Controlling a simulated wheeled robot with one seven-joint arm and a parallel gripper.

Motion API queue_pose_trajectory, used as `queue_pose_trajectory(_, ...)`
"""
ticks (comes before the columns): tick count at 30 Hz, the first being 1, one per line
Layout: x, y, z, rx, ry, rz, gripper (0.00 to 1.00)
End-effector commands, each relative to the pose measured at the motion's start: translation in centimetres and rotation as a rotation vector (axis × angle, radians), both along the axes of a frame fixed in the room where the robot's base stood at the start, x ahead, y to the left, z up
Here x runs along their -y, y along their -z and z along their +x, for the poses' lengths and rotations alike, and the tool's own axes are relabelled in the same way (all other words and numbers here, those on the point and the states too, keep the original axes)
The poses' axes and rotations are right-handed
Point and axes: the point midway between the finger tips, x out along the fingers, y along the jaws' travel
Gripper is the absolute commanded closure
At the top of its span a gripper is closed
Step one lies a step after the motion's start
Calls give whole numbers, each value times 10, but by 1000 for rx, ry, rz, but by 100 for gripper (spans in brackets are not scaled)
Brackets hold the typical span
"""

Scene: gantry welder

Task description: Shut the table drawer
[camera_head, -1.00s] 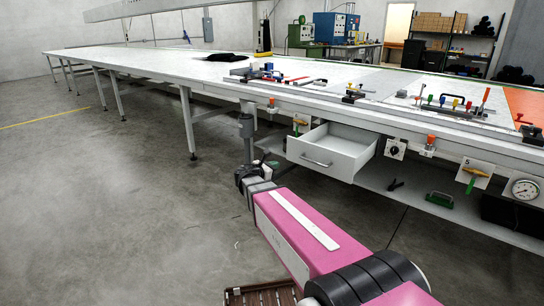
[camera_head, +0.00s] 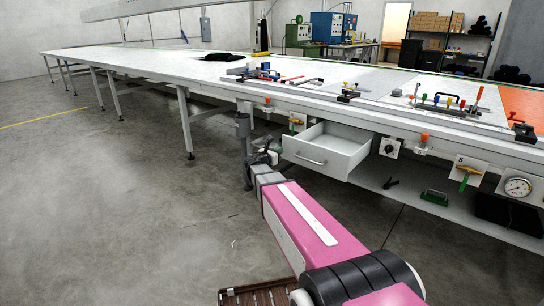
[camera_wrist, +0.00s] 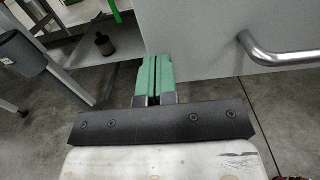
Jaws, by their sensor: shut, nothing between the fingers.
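The white table drawer (camera_head: 345,158) stands pulled out under the long table (camera_head: 420,118), and its inside shows from above. Its front carries a metal bar handle (camera_head: 310,159). In the wrist view the pale drawer front (camera_wrist: 215,30) fills the upper middle and right, with the handle (camera_wrist: 285,57) to the right of my fingers. My gripper (camera_wrist: 153,60) has green fingers pressed together with nothing between them. The fingertips are near the left edge of the drawer front; I cannot tell whether they touch it. In the head view my wrist is left of the drawer and the fingers are mostly hidden.
A grey table leg (camera_head: 243,135) stands just left of the drawer. Right of it, a dial knob (camera_head: 390,147), lever valves and a gauge (camera_head: 517,187) line the table's front. A lower shelf (camera_head: 410,190) holds a green-handled tool (camera_head: 434,197). The floor to the left is clear.

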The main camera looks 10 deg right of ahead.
Motion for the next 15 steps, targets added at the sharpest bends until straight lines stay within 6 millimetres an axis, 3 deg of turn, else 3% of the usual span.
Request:
queue_pose_trajectory(6,14,0,11,0,1,0,100)
queue_pose_trajectory(15,15,0,12,0,0,0,100)
